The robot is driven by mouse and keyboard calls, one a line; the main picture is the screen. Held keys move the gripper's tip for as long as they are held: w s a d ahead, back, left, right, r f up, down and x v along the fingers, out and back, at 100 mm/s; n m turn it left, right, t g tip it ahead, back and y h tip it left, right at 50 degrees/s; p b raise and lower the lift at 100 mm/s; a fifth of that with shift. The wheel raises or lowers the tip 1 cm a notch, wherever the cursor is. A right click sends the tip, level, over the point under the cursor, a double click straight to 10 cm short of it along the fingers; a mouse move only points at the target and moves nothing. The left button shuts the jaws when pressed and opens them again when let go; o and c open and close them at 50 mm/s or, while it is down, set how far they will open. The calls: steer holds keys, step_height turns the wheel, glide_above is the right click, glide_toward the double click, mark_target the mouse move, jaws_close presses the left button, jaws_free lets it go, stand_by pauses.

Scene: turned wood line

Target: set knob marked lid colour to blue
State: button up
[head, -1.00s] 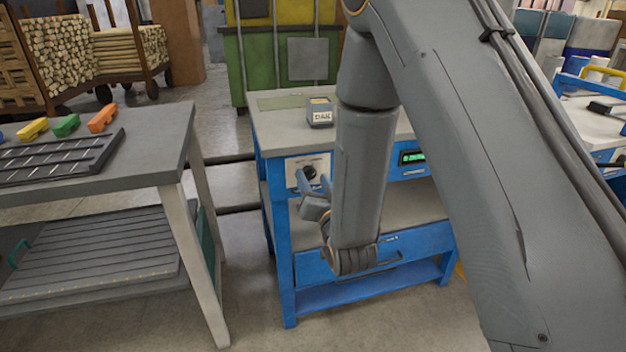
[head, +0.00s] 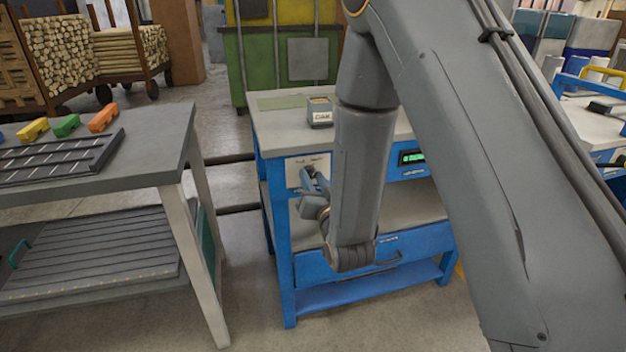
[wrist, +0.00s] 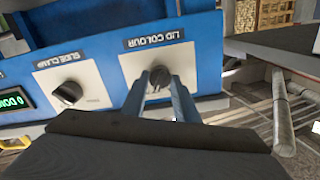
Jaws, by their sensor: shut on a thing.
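The lid colour knob (wrist: 159,77) is a dark knob on a white plate (wrist: 130,66), under the upside-down LID COLOUR label (wrist: 154,39) in the wrist view. My gripper (wrist: 160,82) is shut on this knob, with one finger on each side of it. In the head view my gripper (head: 313,180) reaches the white plate (head: 296,164) on the front of the blue bench (head: 284,240). The fingers hide part of the knob, and I cannot read its setting.
A second knob (wrist: 68,93), labelled SLIDE CLAMP, and a green display (wrist: 14,101) are beside it in the wrist view. A small labelled box (head: 320,112) stands on the bench top. A grey table (head: 150,150) stands to the left, with a floor gap between.

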steer(key=n, duration=0.6)
steer(key=shift+n+p, duration=0.3)
steer(key=n, duration=0.6)
steer(key=shift+a+n, duration=0.1)
steer(key=shift+n, duration=0.2)
steer(key=shift+p, duration=0.3)
steer(key=o, duration=1.1)
steer(key=shift+c, duration=0.2)
steer(key=v, duration=0.8)
steer(key=shift+w, duration=0.1)
